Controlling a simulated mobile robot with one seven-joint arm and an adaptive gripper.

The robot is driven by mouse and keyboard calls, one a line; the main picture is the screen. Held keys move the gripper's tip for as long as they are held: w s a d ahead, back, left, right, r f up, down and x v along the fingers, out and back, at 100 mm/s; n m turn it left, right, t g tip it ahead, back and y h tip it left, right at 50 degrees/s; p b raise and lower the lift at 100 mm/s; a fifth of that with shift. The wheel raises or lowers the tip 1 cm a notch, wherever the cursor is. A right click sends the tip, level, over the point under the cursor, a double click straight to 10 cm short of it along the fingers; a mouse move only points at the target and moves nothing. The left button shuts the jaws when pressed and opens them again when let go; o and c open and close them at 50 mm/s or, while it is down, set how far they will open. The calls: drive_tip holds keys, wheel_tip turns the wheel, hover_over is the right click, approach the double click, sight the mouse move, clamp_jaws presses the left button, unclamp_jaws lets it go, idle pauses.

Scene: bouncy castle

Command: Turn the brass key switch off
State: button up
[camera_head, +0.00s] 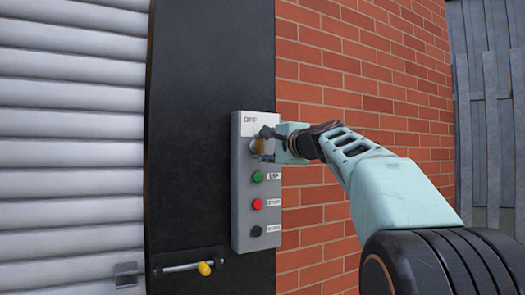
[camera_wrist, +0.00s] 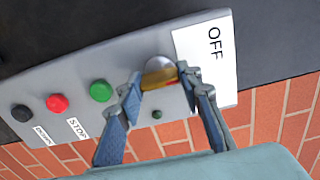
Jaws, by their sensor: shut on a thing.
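The brass key switch (camera_wrist: 160,78) sits near the OFF label (camera_wrist: 207,52) on a grey control box. In the wrist view my gripper (camera_wrist: 162,88) has its two fingers on either side of the brass key and is shut on it. The head view shows my gripper (camera_head: 262,144) reaching in from the right at the top of the box, with the brass key (camera_head: 257,146) partly hidden by the fingers. The round base of the switch shows behind the key.
The grey control box (camera_head: 241,225) is mounted on a black post (camera_head: 200,110). Below the key are a green button (camera_head: 257,177), a red button (camera_head: 257,204) and a black button (camera_head: 256,231). A brick wall (camera_head: 320,75) stands right, a white shutter (camera_head: 70,150) left. A yellow-knobbed latch (camera_head: 204,268) is below.

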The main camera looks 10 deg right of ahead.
drive_tip(key=shift+r, duration=0.1)
idle(0.4)
drive_tip(key=o, duration=1.2)
drive_tip(key=shift+c, duration=0.2)
drive_tip(key=shift+s, duration=0.1)
drive_tip(key=v, duration=1.2)
